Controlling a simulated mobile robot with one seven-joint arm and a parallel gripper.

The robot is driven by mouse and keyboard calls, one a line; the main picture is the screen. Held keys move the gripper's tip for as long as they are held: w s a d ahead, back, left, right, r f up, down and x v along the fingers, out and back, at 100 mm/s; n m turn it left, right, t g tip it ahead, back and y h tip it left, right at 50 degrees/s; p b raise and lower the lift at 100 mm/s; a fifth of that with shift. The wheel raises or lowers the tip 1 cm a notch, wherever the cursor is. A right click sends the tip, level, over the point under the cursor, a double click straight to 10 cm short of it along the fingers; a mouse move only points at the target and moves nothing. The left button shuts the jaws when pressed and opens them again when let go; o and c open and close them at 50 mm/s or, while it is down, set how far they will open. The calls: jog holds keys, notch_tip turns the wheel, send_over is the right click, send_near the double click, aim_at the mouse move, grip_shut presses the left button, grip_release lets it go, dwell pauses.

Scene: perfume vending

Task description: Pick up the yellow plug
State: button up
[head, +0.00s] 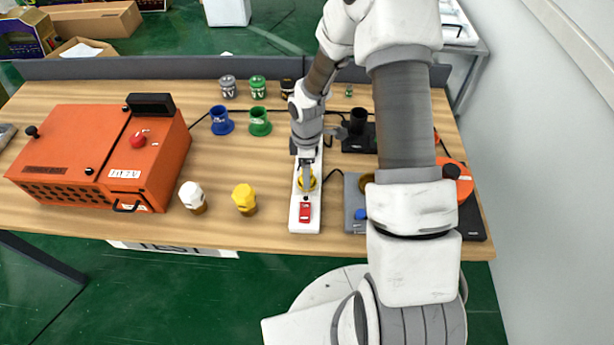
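A faceted yellow plug-like piece (244,197) stands on the wooden table near its front edge, left of the white power strip. A second, round yellow piece (312,184) sits on the white strip, just behind its red switch. My gripper (306,186) points down over the strip at this round yellow piece, partly covering it. I cannot tell whether the fingers touch it or are closed around it.
The white power strip (305,218) has a red switch (304,212). A white-topped piece (192,195) stands left of the faceted yellow one. An orange box (90,150) fills the left. Blue (221,124) and green (260,125) cups stand behind. A grey device (354,195) is right.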

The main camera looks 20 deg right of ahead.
grip_shut()
dwell(0.4)
jog(key=shift+r, duration=0.4)
jog(key=r, duration=0.3)
jog(key=shift+d+r+b, duration=0.2)
jog(key=shift+r+b, duration=0.1)
jog(key=shift+b, duration=0.05)
jog(key=s+d+r, duration=0.6)
jog(key=d, duration=0.3)
jog(key=shift+d+r, duration=0.3)
jog(key=shift+d, duration=0.05)
